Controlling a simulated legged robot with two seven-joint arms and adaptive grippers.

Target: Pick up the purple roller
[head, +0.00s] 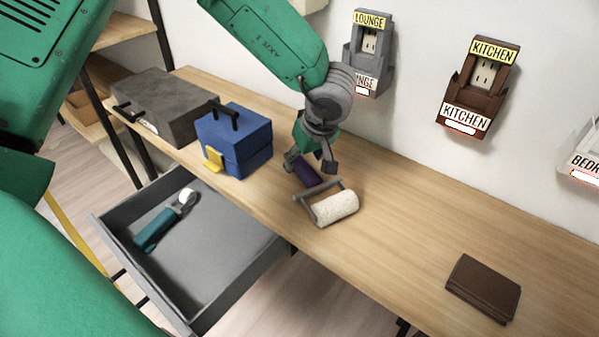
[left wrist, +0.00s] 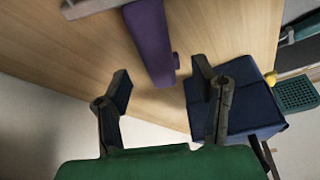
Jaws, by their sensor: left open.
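The purple roller lies on the wooden worktop, with its purple handle (head: 307,174) and its white fuzzy drum (head: 335,208) on a grey frame. My left gripper (head: 311,163) is open right at the handle and hides part of it. In the left wrist view the purple handle (left wrist: 150,43) lies ahead of the two spread fingers (left wrist: 160,88), in line with the gap between them. Nothing is between the fingers. My right gripper is not in view.
A blue toolbox (head: 245,143) stands left of my left gripper, close to its fingers. A grey case (head: 170,105) is farther left. An open drawer (head: 215,297) holds a teal-handled tool (head: 165,222). A brown wallet-like item (head: 483,288) lies right; the worktop between is clear.

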